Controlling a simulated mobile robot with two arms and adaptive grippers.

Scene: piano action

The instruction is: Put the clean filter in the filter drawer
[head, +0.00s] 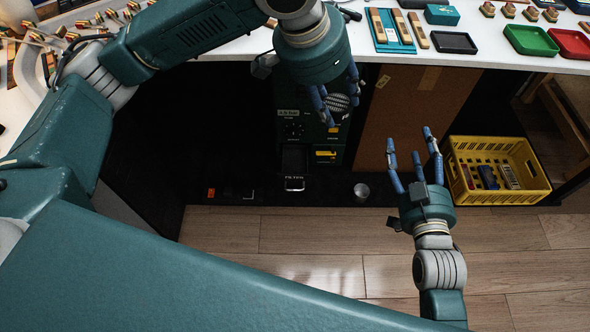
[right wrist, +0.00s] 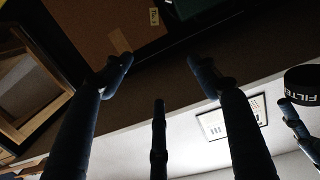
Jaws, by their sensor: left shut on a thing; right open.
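My left gripper (head: 336,98) is shut on the filter, a short round piece with a pale mesh face (head: 339,102), beside the front of the dark green machine. In the right wrist view the filter (right wrist: 305,80) shows as a black cylinder with lettering on its side. The filter drawer (head: 294,184), with a labelled front, is low on the machine, below and left of the filter. It looks pulled out, with a dark inside. My right gripper (head: 415,155) is open and empty, right of the machine and above the floor.
The machine (head: 292,115) stands under the white table. A small grey cylinder (head: 361,190) is on the floor to its right. A brown panel (head: 415,110) and a yellow crate (head: 535,192) with several items are further right. The wooden floor in front is clear.

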